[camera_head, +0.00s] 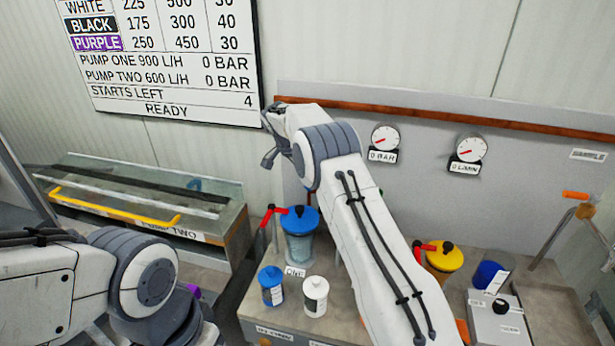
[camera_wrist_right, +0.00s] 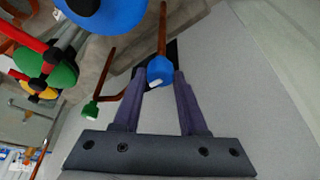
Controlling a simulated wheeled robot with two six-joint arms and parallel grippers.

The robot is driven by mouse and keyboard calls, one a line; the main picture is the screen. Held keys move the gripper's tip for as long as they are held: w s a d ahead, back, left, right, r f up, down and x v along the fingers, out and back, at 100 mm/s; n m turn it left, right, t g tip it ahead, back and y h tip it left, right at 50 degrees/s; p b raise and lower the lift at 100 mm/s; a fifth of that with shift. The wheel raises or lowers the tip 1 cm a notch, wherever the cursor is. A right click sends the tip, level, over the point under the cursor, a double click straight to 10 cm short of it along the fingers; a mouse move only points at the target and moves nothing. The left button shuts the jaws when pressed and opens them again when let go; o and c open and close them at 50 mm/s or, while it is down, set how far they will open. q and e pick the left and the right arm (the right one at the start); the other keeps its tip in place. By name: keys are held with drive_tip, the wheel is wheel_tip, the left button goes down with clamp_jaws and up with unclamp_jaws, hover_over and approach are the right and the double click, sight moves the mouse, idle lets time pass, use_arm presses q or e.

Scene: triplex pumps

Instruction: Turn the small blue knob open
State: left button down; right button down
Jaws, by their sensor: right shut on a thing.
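The small blue knob (camera_wrist_right: 160,70), with a white mark on it, sits at the end of a reddish-brown pipe in the right wrist view. My right gripper (camera_wrist_right: 163,78) has its two purple fingers on either side of the knob and is shut on it. In the head view my right arm reaches up toward the back wall and hides the knob; only part of its wrist end shows. My left arm shows at the lower left, but its gripper fingers do not show.
A large blue-lidded vessel (camera_head: 300,230) and a yellow-lidded one (camera_head: 442,260) stand on the bench. A blue jar (camera_head: 271,286) and a white jar (camera_head: 315,297) are in front. A green knob (camera_wrist_right: 91,110) is close by the gripper. Two gauges (camera_head: 384,138) are on the wall.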

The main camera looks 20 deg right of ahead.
idle(0.4)
drive_tip(key=shift+c, duration=2.2)
unclamp_jaws()
drive_tip(key=shift+a+r, duration=0.1)
drive_tip(key=v, duration=1)
drive_tip(key=shift+r+b, duration=0.15)
drive_tip(key=shift+b, duration=0.15)
